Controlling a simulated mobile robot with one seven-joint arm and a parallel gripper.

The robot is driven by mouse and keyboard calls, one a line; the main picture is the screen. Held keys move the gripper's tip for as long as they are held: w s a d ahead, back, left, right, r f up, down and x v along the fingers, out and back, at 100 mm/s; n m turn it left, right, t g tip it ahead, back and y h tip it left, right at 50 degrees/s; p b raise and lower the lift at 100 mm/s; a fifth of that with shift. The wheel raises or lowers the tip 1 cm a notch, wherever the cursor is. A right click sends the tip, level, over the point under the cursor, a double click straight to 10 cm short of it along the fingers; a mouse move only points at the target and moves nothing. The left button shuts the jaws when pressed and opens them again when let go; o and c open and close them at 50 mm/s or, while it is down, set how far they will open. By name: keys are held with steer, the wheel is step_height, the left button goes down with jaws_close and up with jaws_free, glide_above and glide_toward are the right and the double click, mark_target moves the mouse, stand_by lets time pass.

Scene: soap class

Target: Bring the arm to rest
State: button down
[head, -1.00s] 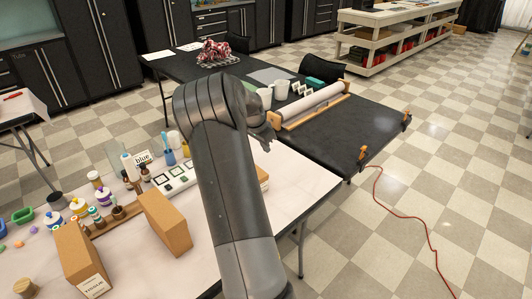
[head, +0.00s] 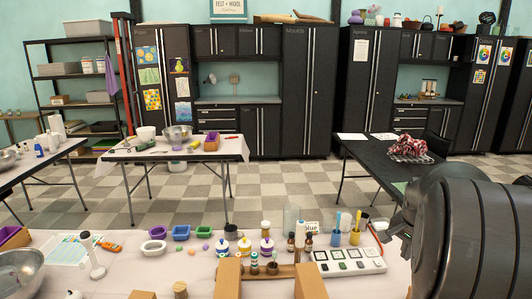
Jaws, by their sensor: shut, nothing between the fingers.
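My arm (head: 468,235) fills the right edge of the head view as a large dark grey, rounded link close to the camera. Most of the gripper and wrist is hidden behind the arm link.
The near pale table (head: 200,270) holds bottles, a white tray of dark squares (head: 349,262), cardboard boxes (head: 229,280) and a metal bowl (head: 20,272). A black table (head: 363,152) with a red-and-white bundle (head: 408,146) stands behind my arm. Checkered floor lies between tables.

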steer(key=s+a+r+n+t, duration=0.1)
steer(key=s+a+r+n, duration=0.15)
steer(key=a, duration=0.25)
steer(key=s+a+r+n+y, duration=0.1)
steer(key=s+a+r+n, duration=0.1)
steer(key=s+a, duration=0.3)
steer(key=s+a+r+n+t, duration=0.1)
steer(key=s+a+r+n, duration=0.15)
steer(key=a, duration=0.35)
steer(key=s+a+f+n+t, duration=0.1)
steer(key=s+a+n, duration=0.4)
steer(key=s+a, duration=0.4)
steer(key=s, duration=0.4)
steer(key=shift+a+f+y, duration=0.2)
steer(key=shift+a+y, duration=0.15)
steer(key=shift+y, duration=0.05)
